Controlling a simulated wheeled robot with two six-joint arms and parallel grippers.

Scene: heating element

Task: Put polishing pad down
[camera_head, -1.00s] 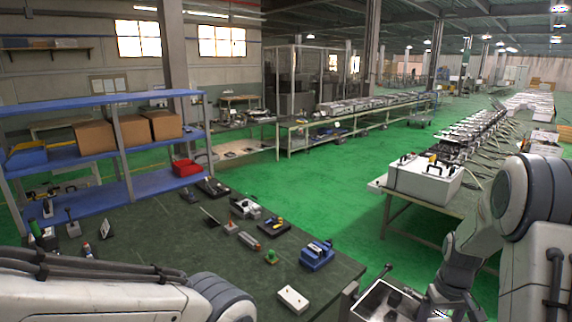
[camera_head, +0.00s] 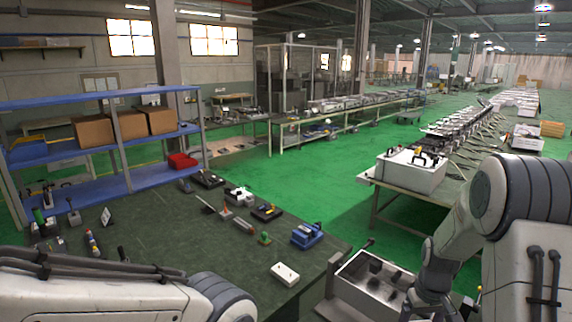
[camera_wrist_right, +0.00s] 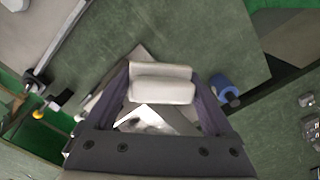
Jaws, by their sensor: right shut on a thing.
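In the right wrist view, my right gripper (camera_wrist_right: 163,73) is shut on a pale, rounded block, which I take to be the polishing pad (camera_wrist_right: 160,90). The pad sits between the two dark fingers. A shiny metal surface (camera_wrist_right: 145,118) shows behind it, and I cannot tell whether they touch. In the head view, my right wrist and gripper (camera_head: 428,300) are at the lower right, beside an open metal bin, and the pad cannot be made out there. My left arm crosses the lower left, with its gripper outside the picture.
The dark green worktable (camera_head: 190,250) holds several tools, a blue device (camera_head: 307,235) and a white block (camera_head: 285,274) near its front edge. The open metal bin (camera_head: 345,298) stands right of it. Blue shelves (camera_head: 150,180) stand at the left. Green floor (camera_head: 310,180) is clear beyond.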

